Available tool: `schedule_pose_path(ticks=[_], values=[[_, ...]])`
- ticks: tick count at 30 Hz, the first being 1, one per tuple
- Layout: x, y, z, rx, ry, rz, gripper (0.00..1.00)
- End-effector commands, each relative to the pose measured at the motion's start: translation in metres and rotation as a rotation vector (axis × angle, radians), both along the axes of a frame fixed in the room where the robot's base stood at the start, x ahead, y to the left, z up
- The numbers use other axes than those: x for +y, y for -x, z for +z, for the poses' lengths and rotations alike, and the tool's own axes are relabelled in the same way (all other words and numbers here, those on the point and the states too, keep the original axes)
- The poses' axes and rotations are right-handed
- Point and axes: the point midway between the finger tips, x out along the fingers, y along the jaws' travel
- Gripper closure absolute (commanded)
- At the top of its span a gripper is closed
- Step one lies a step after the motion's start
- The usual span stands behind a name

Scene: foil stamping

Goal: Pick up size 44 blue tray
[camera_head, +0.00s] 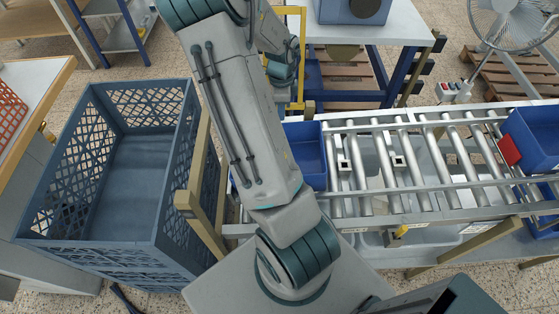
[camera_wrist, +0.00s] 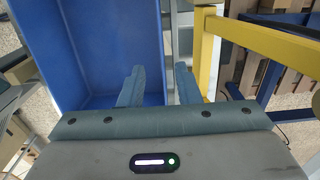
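A blue tray (camera_head: 308,155) sits at the left end of the roller conveyor, partly hidden behind my arm. In the wrist view a blue tray (camera_wrist: 95,45) fills the upper left and looks empty where it shows. My gripper (camera_wrist: 158,78) is open. Its left finger overlaps the tray's inside and its right finger is past the tray's right wall, so the wall lies between them. I cannot tell whether either finger touches it. In the head view my fingers are hidden. Another blue tray (camera_head: 535,140) with a red label is at the conveyor's right end. No size marking is readable.
The roller conveyor (camera_head: 425,165) is mostly clear between the trays. A large empty blue-grey crate (camera_head: 170,225) stands to the left. A yellow frame (camera_wrist: 207,60) rises close to my right finger. A machine table (camera_head: 400,22) and a fan (camera_head: 510,20) are behind.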

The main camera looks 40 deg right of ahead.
Motion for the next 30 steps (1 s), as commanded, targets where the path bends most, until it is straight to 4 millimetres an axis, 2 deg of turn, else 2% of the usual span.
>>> schedule_pose_path(ticks=[3, 11, 21, 29, 30], values=[[0.0, 0.0, -0.017, 0.002, -0.001, -0.001, 0.7], [0.001, -0.001, -0.034, 0.002, -0.001, 0.001, 0.7], [0.002, -0.006, -0.075, 0.001, -0.001, 0.001, 0.7], [0.003, -0.007, -0.078, -0.001, 0.0, 0.002, 0.7], [0.003, -0.007, -0.078, -0.001, 0.0, 0.002, 0.76]])
